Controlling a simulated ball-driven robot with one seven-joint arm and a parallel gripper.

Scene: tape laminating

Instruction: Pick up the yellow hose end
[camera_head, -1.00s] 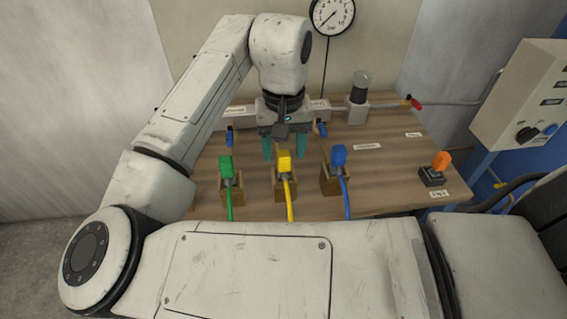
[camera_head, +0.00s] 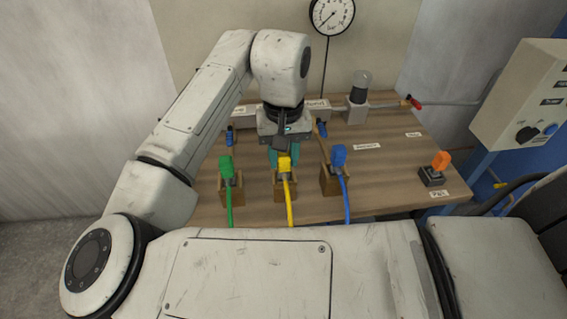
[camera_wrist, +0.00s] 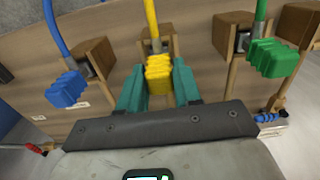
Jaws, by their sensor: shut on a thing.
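The yellow hose end (camera_head: 284,164) sits at the middle wooden holder (camera_head: 284,187), with its yellow hose hanging toward the front. My gripper (camera_head: 284,158) is lowered over it, with its teal fingers on either side. In the wrist view the yellow hose end (camera_wrist: 159,75) is between the two fingertips of my gripper (camera_wrist: 159,80), which is shut on it. The hose end still appears to be at its holder; whether it is lifted at all I cannot tell.
A green hose end (camera_head: 226,166) stands in the left holder and a blue hose end (camera_head: 339,155) in the right one. Behind are a pipe manifold with blue valves (camera_head: 322,129) and a gauge (camera_head: 332,14).

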